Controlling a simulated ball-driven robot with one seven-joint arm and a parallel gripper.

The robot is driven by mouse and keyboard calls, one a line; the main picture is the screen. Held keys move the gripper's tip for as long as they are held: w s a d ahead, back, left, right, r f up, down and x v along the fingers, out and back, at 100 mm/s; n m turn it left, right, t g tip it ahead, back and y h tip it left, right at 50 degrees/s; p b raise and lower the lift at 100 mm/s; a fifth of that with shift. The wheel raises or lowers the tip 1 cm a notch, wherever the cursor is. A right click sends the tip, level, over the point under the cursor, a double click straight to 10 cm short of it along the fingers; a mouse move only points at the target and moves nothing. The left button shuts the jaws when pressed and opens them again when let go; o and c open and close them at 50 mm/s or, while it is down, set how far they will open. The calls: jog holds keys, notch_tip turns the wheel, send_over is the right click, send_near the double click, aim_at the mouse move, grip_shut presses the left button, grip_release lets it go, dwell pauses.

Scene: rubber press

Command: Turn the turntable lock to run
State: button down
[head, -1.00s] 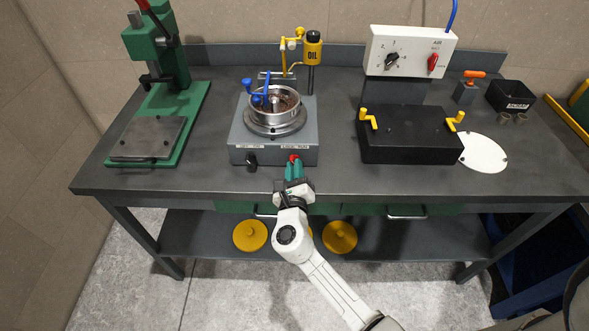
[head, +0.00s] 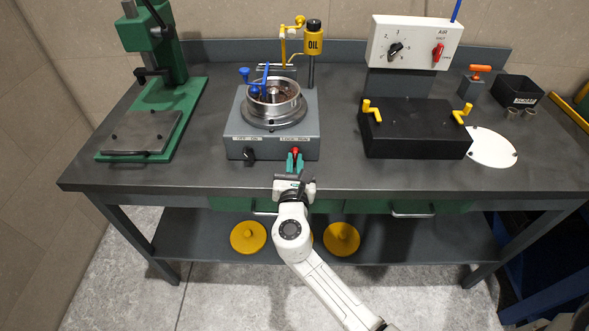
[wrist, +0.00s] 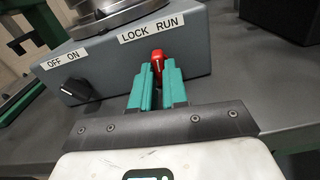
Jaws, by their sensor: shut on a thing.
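The turntable lock is a small red knob (wrist: 157,58) with a white mark, on the front of the grey turntable box (wrist: 110,66). It sits below the label "LOCK RUN" (wrist: 152,29), and its exact setting is hard to tell. In the head view the knob (head: 295,151) is at the box's lower right front. My gripper (wrist: 157,72) has its green fingers shut on the knob, one on each side. In the head view my gripper (head: 295,160) reaches it from the front, and the fingers partly cover the knob.
A black "OFF ON" knob (wrist: 80,89) is left of my gripper. The round metal turntable (head: 272,105) with blue handles is on top of the box. A black block (head: 415,132) with yellow handles stands to the right. Bare tabletop lies between them.

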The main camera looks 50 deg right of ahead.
jog(key=m+b, duration=0.3)
jog(key=m, duration=0.1)
jog(key=shift+m, duration=0.3)
dwell(0.3)
jog(key=c, duration=1.1)
grip_release()
jog(key=shift+c, duration=0.2)
jog(key=b+v, duration=0.1)
jog(key=v, duration=1)
